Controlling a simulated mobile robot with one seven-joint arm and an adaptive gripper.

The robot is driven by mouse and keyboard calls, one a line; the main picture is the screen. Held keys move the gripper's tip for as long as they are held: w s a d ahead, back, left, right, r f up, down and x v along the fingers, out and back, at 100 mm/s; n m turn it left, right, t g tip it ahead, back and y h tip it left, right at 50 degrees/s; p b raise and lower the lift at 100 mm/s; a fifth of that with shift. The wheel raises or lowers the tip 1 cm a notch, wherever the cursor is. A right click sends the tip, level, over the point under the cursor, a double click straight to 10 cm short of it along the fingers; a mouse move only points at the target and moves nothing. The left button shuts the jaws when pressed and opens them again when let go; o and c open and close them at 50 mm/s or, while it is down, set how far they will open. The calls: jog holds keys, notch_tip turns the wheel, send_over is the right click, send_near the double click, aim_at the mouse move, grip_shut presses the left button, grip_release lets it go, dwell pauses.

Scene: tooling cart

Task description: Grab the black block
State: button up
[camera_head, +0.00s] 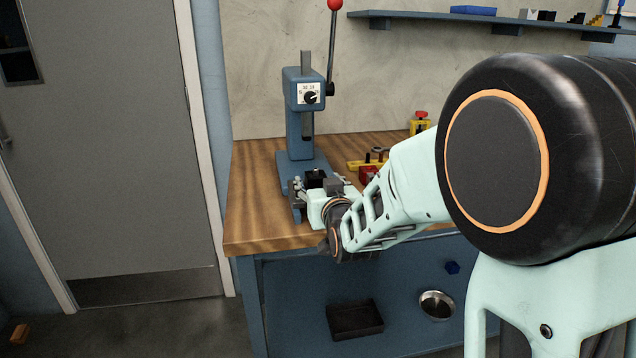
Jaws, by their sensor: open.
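A black block (315,177) sits on the base of the blue arbor press, under its ram, near the left end of the wooden bench. My gripper (318,189) is at the press base, in front of the block and very close to it. It is open. The gripper body and small grey parts hide the lower part of the block, so I cannot tell whether the fingers touch it or stand around it.
The blue press (301,130) with its red-knobbed lever (333,45) rises behind the block. Red and yellow parts (368,172) lie to the right on the wooden bench (255,200). A black tray (355,338) and metal bowl (437,305) are on the lower shelf.

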aim_at(317, 178)
jog(key=shift+x, duration=2.7)
jog(key=shift+d, duration=0.1)
jog(key=c, duration=1.5)
